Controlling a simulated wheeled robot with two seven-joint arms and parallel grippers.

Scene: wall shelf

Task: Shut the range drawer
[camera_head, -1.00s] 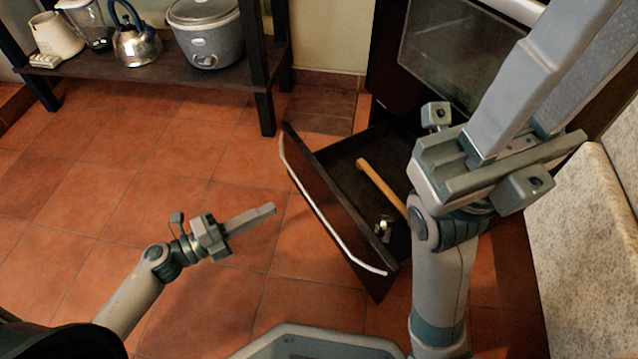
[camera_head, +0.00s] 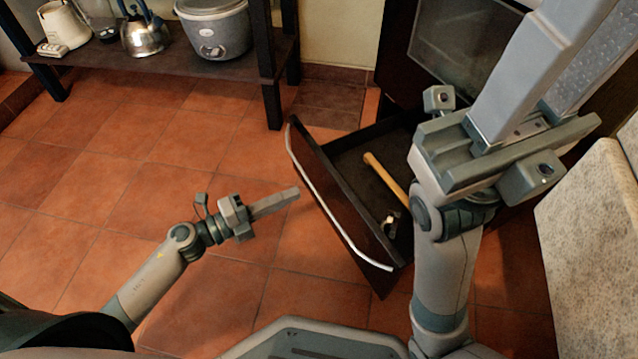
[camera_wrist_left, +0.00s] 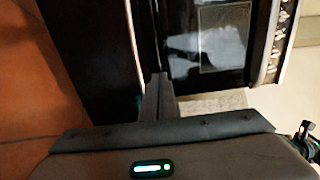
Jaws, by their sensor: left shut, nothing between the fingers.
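The range drawer (camera_head: 338,200) is pulled out from the dark range (camera_head: 400,60). Its dark front has a long pale handle (camera_head: 334,218), and a wooden-handled tool (camera_head: 385,178) lies inside. My left gripper (camera_head: 294,192) is shut and empty. Its tips point toward the drawer front and appear just left of the handle; I cannot tell whether they touch. In the left wrist view its fingers (camera_wrist_left: 158,88) point toward the dark drawer and range. My right gripper (camera_head: 590,30) is raised close to the head camera, its fingers apart. Its arm hides the drawer's right part.
A low shelf (camera_head: 170,68) at the back left holds a kettle (camera_head: 145,35), a rice cooker (camera_head: 215,30) and other appliances. A speckled pale counter (camera_head: 590,225) stands at the right. The tiled floor (camera_head: 130,190) left of the drawer is clear.

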